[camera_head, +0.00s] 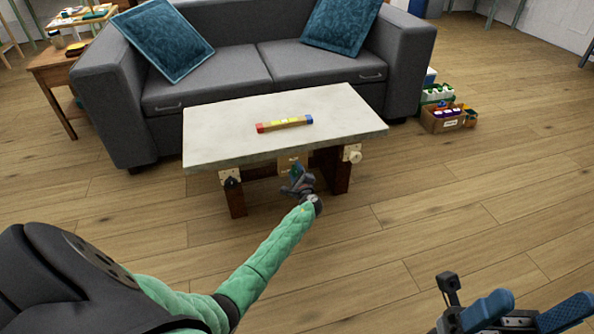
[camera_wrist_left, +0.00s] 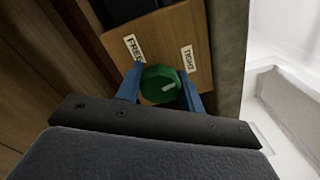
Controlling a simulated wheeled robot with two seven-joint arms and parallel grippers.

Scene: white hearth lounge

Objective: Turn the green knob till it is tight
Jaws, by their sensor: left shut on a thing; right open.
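The green knob (camera_wrist_left: 156,82) sits on a wooden plate (camera_wrist_left: 176,38) in the left wrist view, with a short pale mark on its face toward the right. A FREE label (camera_wrist_left: 134,48) is at its upper left and a TIGHT label (camera_wrist_left: 188,58) at its upper right. My left gripper (camera_wrist_left: 162,90) is shut on the knob, one blue finger on each side. In the head view my left gripper (camera_head: 298,180) is under the table's front edge and hides the knob. My right gripper (camera_head: 528,308) is open and empty at the lower right, away from the table.
The pale-topped table (camera_head: 225,125) carries a level-like bar (camera_head: 285,124) with red and blue ends. A black knob (camera_head: 231,182) and a white knob (camera_head: 355,156) are on its legs. A grey sofa (camera_head: 235,65) stands behind; a box (camera_head: 445,120) lies right. Front floor is clear.

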